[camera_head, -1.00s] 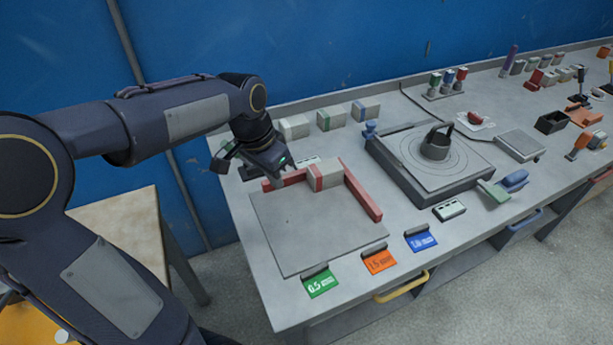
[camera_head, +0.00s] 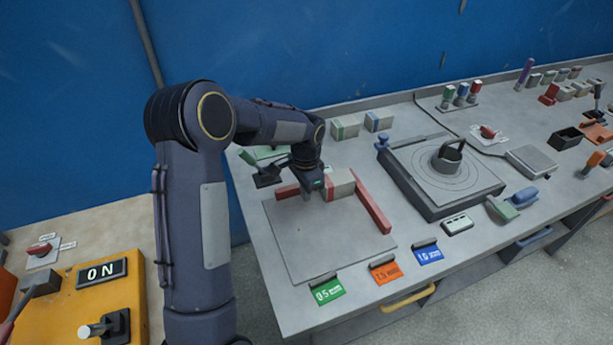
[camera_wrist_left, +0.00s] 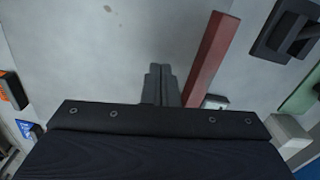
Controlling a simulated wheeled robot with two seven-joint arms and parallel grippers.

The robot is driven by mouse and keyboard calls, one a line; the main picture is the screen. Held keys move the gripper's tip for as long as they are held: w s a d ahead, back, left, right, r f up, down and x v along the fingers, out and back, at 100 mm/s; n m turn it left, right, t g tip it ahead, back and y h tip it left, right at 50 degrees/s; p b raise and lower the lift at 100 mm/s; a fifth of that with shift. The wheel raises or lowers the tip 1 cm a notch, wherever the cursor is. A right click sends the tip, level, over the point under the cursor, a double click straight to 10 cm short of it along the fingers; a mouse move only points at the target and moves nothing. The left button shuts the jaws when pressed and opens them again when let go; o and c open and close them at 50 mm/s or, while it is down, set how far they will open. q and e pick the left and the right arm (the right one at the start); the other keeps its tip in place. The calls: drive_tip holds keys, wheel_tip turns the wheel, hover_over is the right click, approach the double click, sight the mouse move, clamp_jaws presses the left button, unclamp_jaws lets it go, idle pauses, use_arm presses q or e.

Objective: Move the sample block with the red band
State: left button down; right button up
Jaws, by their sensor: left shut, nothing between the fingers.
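The sample block with the red band (camera_head: 341,184) is pale grey and sits at the back of a grey plate (camera_head: 325,240), by the corner of two red rails. My left gripper (camera_head: 306,196) is just left of the block, over the back of the plate, and partly covers the block's left side. In the left wrist view its fingers (camera_wrist_left: 160,85) are shut together and empty above the plate, beside a red rail (camera_wrist_left: 210,55). I cannot make out the red-banded block in the wrist view. My right gripper is in neither view.
Other banded blocks (camera_head: 345,127) stand along the back edge. A turntable-like device (camera_head: 447,165) stands right of the plate. Green (camera_head: 327,290), orange (camera_head: 386,271) and blue (camera_head: 429,254) labels line the front. A yellow switch box (camera_head: 90,305) is at lower left.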

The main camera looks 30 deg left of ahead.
sight(319, 200)
use_arm(q)
wheel_tip(319, 200, down, 2)
drive_tip(key=shift+f, duration=0.1)
drive_tip(key=shift+w+d+p, duration=0.7)
drive_tip(key=shift+w, duration=0.35)
drive_tip(key=shift+w+d, duration=0.4)
drive_tip(key=shift+w, duration=0.2)
